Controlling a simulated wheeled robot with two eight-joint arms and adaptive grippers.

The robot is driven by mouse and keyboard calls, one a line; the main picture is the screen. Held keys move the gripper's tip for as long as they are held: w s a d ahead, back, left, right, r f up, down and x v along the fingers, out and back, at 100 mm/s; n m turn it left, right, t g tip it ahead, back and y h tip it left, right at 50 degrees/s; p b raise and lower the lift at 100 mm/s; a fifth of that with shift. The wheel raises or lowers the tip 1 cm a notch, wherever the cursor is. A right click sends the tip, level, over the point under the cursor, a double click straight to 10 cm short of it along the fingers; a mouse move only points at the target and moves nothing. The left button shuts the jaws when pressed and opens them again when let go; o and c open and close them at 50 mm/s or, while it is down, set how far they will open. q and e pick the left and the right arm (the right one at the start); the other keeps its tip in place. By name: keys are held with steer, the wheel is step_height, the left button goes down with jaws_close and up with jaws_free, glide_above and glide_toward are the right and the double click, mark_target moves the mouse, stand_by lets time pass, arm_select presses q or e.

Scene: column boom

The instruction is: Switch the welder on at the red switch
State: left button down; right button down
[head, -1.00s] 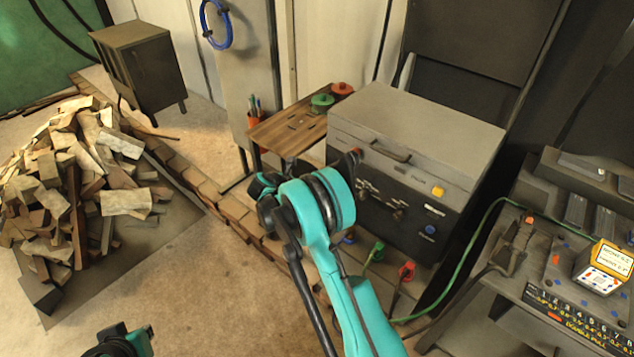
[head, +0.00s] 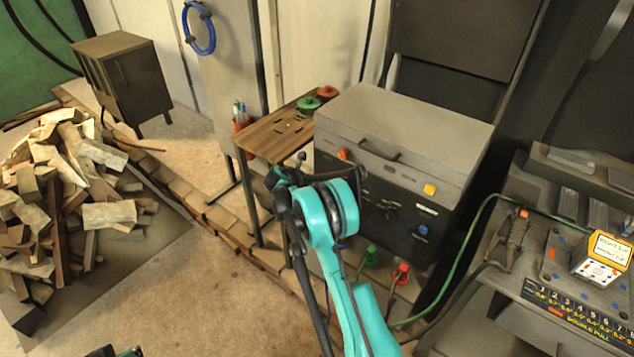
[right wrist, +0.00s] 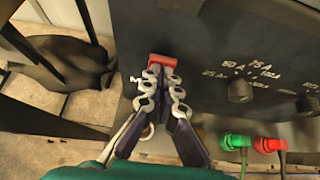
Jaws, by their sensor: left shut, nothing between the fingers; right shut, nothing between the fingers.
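The welder is a grey box (head: 410,118) with a dark front panel, right of centre in the head view. Its red switch (head: 343,154) is at the upper left of that panel; it also shows in the right wrist view (right wrist: 163,60). My right gripper (right wrist: 163,76) is shut and empty, its tips just below the switch and close to it; I cannot tell whether they touch. In the head view my teal right arm largely hides that gripper. My left gripper (head: 112,352) barely shows at the bottom edge, shut and empty.
A wooden side table (head: 270,140) stands left of the welder. Green (head: 371,256) and red (head: 401,273) cable plugs are at its lower front. A bench (head: 590,310) with a yellow-labelled device is at right. A wood pile (head: 60,190) lies left. The floor between is clear.

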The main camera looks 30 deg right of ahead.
steer(key=shift+w+d+r+g+y+p, duration=0.2)
steer(key=shift+d+g+y+p, duration=0.3)
steer(key=shift+y+p, duration=0.6)
steer(key=shift+r, duration=0.1)
steer(key=shift+r+p, duration=0.35)
steer(key=shift+r, duration=0.35)
